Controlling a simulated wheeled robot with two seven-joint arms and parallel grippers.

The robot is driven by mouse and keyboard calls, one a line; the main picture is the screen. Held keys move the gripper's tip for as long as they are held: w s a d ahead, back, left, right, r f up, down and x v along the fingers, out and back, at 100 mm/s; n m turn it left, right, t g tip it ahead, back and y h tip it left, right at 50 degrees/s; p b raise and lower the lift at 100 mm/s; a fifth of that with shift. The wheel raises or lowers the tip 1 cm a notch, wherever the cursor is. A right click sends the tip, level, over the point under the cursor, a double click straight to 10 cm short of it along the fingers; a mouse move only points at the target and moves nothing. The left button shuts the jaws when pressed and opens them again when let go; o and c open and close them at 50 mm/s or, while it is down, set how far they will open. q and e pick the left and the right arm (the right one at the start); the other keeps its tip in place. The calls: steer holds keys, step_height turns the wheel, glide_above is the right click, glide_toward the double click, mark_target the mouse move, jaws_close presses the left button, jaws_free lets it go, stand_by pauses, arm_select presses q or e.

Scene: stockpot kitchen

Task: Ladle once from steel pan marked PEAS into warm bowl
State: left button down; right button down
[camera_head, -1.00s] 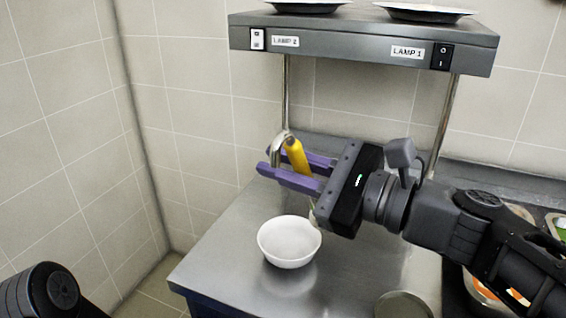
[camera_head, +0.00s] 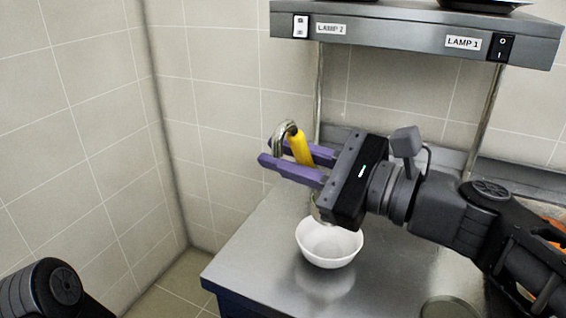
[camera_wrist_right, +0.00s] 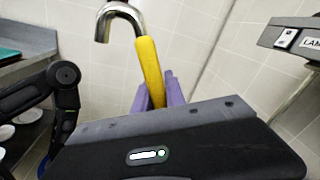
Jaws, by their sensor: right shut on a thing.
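My right gripper (camera_head: 296,164) has purple fingers shut on the yellow handle of the ladle (camera_head: 302,150). The handle's steel hook points up, and it also shows in the right wrist view (camera_wrist_right: 148,70). Most of the ladle's lower part is hidden behind the gripper; a small piece of it shows just above the bowl. The white bowl (camera_head: 329,258) stands on the steel counter below and slightly right of the fingers. I cannot see inside the ladle's cup. No pan marked PEAS can be read. My left gripper is out of view; only a dark left arm link shows at lower left.
A heat-lamp shelf (camera_head: 420,36) with LAMP 1 and LAMP 2 switches stands on posts behind the counter (camera_head: 262,262). A round lid-like disc (camera_head: 450,308) is at the bottom right. Pans at the right edge are mostly hidden by my arm. Tiled walls close the left and back.

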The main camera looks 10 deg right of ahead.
stand_by(0.3)
